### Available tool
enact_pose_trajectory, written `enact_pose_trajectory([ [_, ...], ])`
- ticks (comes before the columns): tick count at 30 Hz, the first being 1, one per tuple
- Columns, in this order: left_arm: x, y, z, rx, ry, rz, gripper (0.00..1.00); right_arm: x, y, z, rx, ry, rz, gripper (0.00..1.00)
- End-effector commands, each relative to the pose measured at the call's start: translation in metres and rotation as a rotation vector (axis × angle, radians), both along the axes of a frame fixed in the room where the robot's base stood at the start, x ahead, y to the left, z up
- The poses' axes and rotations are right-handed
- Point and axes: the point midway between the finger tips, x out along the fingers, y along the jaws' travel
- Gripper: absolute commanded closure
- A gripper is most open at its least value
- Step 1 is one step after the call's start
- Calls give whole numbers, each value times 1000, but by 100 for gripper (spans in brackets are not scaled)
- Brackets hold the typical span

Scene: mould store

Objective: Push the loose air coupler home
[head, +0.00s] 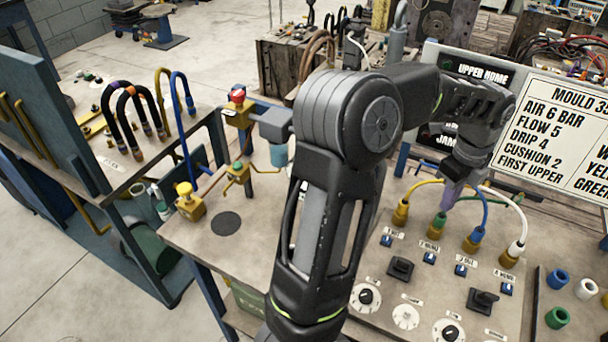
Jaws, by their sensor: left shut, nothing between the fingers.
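On the panel (385,258), a row of air couplers stands upright with hoses: yellow (401,213), green (439,224), blue (474,240) and white (512,254). I cannot tell from this view which coupler sits loose. My left gripper (447,205) points down, shut and empty, with its fingertips just above or at the top of the green coupler. Whether they touch it is unclear. The gripper hides part of the hoses behind it. My right gripper is not in view.
Knobs and black switches (400,268) lie in front of the couplers. A sign board (560,125) stands behind, close to my gripper. Loose coloured caps (557,317) sit at the right. A brass valve assembly (190,202) stands on the bench at left.

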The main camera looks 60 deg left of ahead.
Motion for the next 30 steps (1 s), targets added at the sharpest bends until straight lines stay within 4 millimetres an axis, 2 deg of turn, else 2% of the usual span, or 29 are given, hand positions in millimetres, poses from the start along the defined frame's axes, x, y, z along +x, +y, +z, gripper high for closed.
enact_pose_trajectory([
  [1, 0, 0, 8, 0, 0, 0, 100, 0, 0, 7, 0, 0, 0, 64],
  [18, 0, 0, 49, 0, 0, -1, 100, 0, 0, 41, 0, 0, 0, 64],
  [30, 0, 0, 51, 0, 0, 0, 100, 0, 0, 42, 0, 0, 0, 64],
])
